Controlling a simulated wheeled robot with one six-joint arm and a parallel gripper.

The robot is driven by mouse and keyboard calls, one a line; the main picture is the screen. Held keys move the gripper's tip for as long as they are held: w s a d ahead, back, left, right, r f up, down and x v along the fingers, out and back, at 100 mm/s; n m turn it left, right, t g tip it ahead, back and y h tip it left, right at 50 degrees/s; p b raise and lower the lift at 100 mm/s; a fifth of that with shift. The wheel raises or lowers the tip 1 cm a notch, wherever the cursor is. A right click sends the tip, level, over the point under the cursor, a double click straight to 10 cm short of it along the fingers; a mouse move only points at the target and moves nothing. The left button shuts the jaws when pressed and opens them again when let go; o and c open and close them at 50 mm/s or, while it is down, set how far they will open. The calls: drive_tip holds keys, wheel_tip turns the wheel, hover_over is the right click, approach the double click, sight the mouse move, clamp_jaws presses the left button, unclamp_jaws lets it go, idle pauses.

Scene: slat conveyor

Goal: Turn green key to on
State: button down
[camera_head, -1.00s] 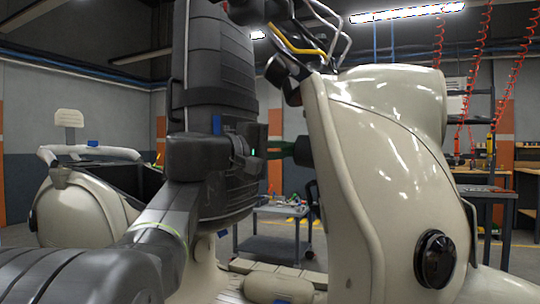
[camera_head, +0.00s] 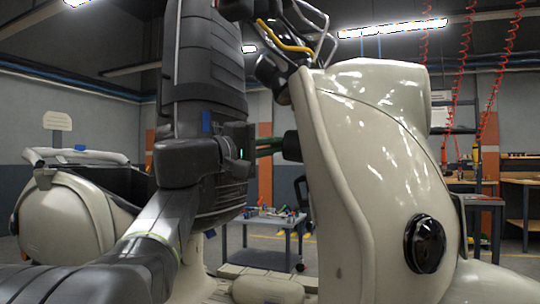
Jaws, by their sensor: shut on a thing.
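The green key (camera_head: 270,145) shows as a short green piece at the black lock housing (camera_head: 292,146) on the inner side of the cream scooter's front shield (camera_head: 338,190). My gripper (camera_head: 262,147) comes from the left at the same height and is shut on the green key. Its fingertips are small and partly lost against the key and the dark background. The on mark is not visible, and I cannot tell the key's turn angle.
A cream scooter seat section or sidecar (camera_head: 70,215) stands at the left. A grey cart (camera_head: 265,220) with small items is behind. A workbench (camera_head: 485,200) is at the right.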

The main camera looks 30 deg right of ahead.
drive_tip(key=shift+f+m+h+b, duration=0.2)
drive_tip(key=shift+m+h+b, duration=0.1)
drive_tip(key=shift+b, duration=0.6)
drive_tip(key=shift+r, duration=0.15)
drive_tip(key=shift+f+m+g+h+b, duration=0.3)
drive_tip(key=shift+m+h+b, duration=0.2)
drive_tip(key=shift+b, duration=1.1)
drive_tip(key=shift+d+r+m+h, duration=0.1)
drive_tip(key=shift+r+m+h, duration=0.05)
drive_tip(key=shift+m+h, duration=0.15)
drive_tip(key=c, duration=1.5)
unclamp_jaws()
drive_tip(key=shift+o, duration=0.2)
drive_tip(key=p+v, duration=0.2)
drive_tip(key=v, duration=1.2)
drive_tip(key=shift+w, duration=0.15)
